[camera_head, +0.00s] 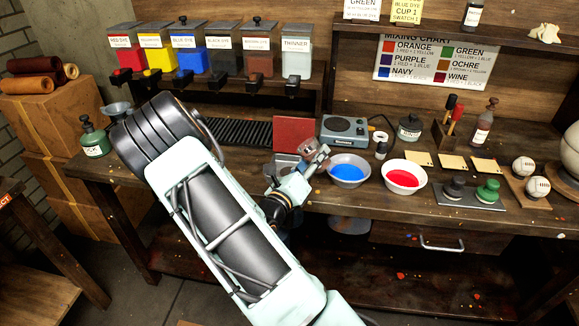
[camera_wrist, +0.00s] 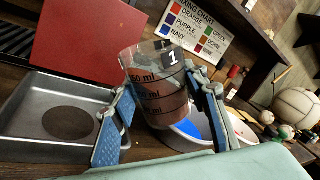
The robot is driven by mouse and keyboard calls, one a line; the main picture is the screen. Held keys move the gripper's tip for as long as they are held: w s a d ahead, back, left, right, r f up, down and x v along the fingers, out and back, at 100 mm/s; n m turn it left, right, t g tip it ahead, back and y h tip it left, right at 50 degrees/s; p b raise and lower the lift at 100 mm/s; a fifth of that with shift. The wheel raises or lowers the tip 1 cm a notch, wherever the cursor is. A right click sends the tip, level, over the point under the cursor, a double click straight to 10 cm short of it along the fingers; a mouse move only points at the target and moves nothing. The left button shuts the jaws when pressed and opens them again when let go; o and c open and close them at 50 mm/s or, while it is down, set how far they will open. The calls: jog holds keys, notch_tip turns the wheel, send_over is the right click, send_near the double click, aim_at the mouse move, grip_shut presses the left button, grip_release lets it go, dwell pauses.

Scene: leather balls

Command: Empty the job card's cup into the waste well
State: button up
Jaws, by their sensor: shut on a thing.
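My gripper (camera_wrist: 163,92) is shut on a clear measuring cup (camera_wrist: 152,62) marked 1, with blue-padded fingers on both sides. The cup looks tilted in the wrist view and shows a brownish-red tint at its lower marks; I cannot tell how much of that is liquid. The waste well (camera_wrist: 22,122), a grey metal basin with a dark round drain, lies just left of the cup. In the head view my gripper (camera_head: 313,152) is beside the well (camera_head: 280,163), which my arm partly hides.
A bowl of blue dye (camera_head: 349,171) and a white bowl of red dye (camera_head: 404,177) stand right of my gripper. A red panel (camera_head: 294,134) rises behind the well. A scale (camera_head: 345,131) stands behind the blue bowl. Dye dispensers (camera_head: 190,55) line the back.

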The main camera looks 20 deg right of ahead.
jog(key=shift+n, duration=0.4)
jog(key=shift+r+n+p, duration=0.35)
jog(key=shift+r+n, duration=0.25)
jog(key=shift+n, duration=0.4)
jog(key=shift+a+n+t, duration=0.1)
jog(key=shift+n+t, duration=0.3)
jog(key=shift+n, duration=0.6)
dwell(0.8)
jog(key=shift+w+f+n+b, duration=0.15)
jog(key=shift+f+n+b, duration=0.4)
jog(key=shift+n, duration=0.35)
dwell(1.1)
jog(key=shift+w+a+r+n+t+y+p, duration=0.5)
jog(key=shift+n+p, duration=0.5)
jog(key=shift+p, duration=0.45)
dwell(0.6)
jog(key=shift+w+r+n+p, duration=0.1)
jog(key=shift+r+n+p, duration=0.05)
jog(key=shift+n+p, duration=0.3)
dwell(0.3)
